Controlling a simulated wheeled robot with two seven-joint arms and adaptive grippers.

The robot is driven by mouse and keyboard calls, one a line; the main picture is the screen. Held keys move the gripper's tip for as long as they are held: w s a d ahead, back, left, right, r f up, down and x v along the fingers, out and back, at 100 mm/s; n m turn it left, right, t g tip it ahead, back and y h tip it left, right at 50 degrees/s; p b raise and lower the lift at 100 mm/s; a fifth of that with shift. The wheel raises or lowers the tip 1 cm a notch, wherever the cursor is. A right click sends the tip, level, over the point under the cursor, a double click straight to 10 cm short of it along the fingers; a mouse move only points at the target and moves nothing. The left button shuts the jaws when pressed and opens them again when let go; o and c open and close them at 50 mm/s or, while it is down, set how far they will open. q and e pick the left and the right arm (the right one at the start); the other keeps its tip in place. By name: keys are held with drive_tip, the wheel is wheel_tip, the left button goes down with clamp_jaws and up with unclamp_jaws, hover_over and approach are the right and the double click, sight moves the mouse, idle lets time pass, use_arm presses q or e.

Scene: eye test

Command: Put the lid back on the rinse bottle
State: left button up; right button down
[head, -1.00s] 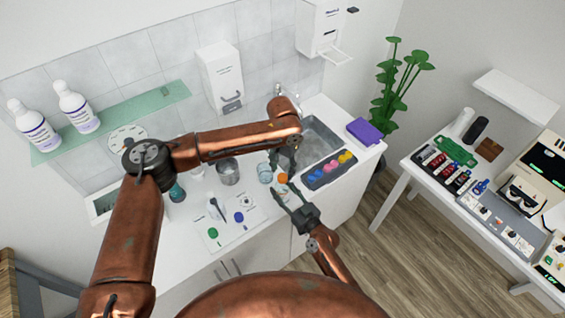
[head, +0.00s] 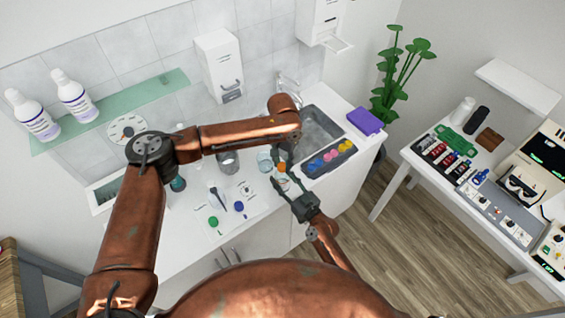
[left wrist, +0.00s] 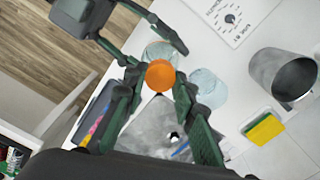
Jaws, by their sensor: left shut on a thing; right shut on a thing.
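An orange lid (head: 282,168) is held by my left gripper (head: 281,163), which is shut on it above the counter's front part. In the left wrist view the orange lid (left wrist: 160,76) sits between the green fingers. A clear rinse bottle (left wrist: 160,51) stands close by, partly behind the lid. My right gripper (head: 283,184) is shut around the bottle from the front right; its dark fingers also flank the bottle in the wrist view. The lid overlaps the bottle's edge in the picture. I cannot tell whether they touch.
A second clear vessel (left wrist: 207,90) and a metal cup (left wrist: 264,70) stand nearby. A yellow-green sponge (left wrist: 265,129) lies beside the cup. A dark tray of coloured pieces (head: 311,173) is right of the grippers, with the sink (head: 313,126) behind.

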use_arm(q)
clamp_jaws()
drive_tip(key=m, duration=0.3)
drive_tip(key=shift+a, duration=0.1)
drive_tip(key=o, duration=0.9)
unclamp_jaws()
drive_tip(key=shift+c, duration=0.2)
drive_tip(key=shift+r, duration=2.3)
drive_tip(key=shift+r+m, duration=0.8)
drive_tip(key=shift+r, duration=0.95)
drive_tip(key=shift+c, duration=0.3)
drive_tip(key=shift+f, duration=0.15)
